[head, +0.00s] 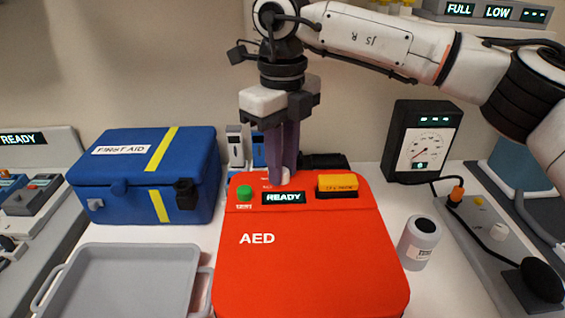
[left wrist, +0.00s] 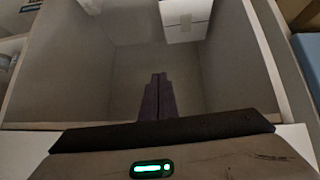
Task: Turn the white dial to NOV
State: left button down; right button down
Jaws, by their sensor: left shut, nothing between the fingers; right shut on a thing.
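The white dial (head: 280,179) is on the top of the red AED case (head: 310,255), just above its READY display. My right gripper (head: 282,170) points straight down with its purple fingers closed on the dial. The fingers hide most of the dial, and its pointer and month marks cannot be read. My left gripper (left wrist: 158,90) shows only in the left wrist view; its fingers are together and empty, in front of a plain grey recess.
A green button (head: 245,194) and a yellow handle (head: 338,182) flank the READY display. A blue first aid box (head: 135,200) is to the left, a grey tray (head: 130,280) in front of it. A white bottle (head: 418,245) and a black gauge (head: 420,145) are to the right.

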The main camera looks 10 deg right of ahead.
jog(key=c, duration=1.6)
grip_release()
jog(key=shift+o, duration=0.2)
jog(key=shift+r, duration=0.1)
notch_tip(320, 180, up, 10)
